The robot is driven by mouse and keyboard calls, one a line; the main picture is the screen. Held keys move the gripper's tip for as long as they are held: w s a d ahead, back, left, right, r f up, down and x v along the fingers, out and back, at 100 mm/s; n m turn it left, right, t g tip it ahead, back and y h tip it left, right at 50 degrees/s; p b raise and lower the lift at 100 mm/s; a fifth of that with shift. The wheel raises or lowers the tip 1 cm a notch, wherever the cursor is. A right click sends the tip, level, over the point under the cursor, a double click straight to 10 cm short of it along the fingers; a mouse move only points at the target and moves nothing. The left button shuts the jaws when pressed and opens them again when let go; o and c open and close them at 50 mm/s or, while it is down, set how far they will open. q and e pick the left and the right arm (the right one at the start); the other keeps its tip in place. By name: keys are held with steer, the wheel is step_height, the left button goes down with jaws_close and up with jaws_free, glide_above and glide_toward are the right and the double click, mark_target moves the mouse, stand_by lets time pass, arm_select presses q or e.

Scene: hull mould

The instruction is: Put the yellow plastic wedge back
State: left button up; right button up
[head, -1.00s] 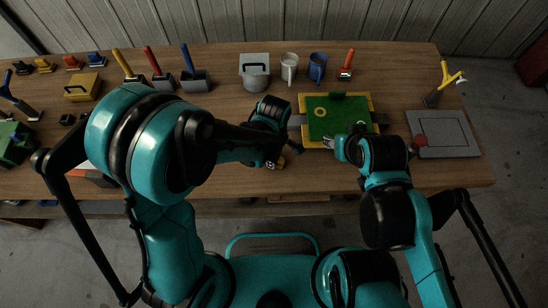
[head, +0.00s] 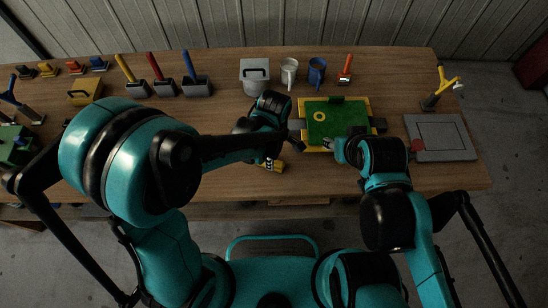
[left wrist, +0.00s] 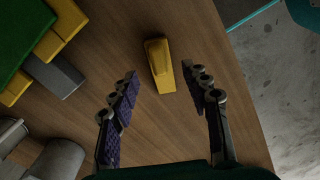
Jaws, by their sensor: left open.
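The yellow plastic wedge (left wrist: 160,62) lies on the wooden table in the left wrist view, just beyond and between the fingertips of my left gripper (left wrist: 163,85). The fingers are open, with nothing between their pads. In the head view the wedge (head: 274,166) shows near the table's front edge, partly hidden by my left gripper (head: 282,152). My right gripper (head: 330,145) is at the front right of the green mould panel (head: 345,118); its fingers are too small to read.
The green panel has a yellow border and grey side blocks. Small coloured pieces (head: 74,68) line the back left. A grey plate (head: 440,138) lies at right.

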arm_select(q)
step_height(320, 180, up, 8)
steer(key=p, duration=0.2)
steer(key=s+a+r+m+t, duration=0.2)
steer(key=a+r+m, duration=0.3)
steer(key=a, duration=0.4)
steer(key=s+a+r+m+t, duration=0.2)
steer(key=a+r+m+t, duration=0.3)
steer(key=a+m, duration=0.3)
steer(key=shift+s+a, duration=0.35)
steer(key=shift+a, duration=0.75)
arm_select(e)
step_height(320, 180, up, 3)
steer(key=shift+f, duration=0.1)
arm_select(q)
steer(key=shift+f+b, duration=0.8)
steer(key=shift+f, duration=0.05)
arm_select(e)
steer(key=shift+f, duration=0.9)
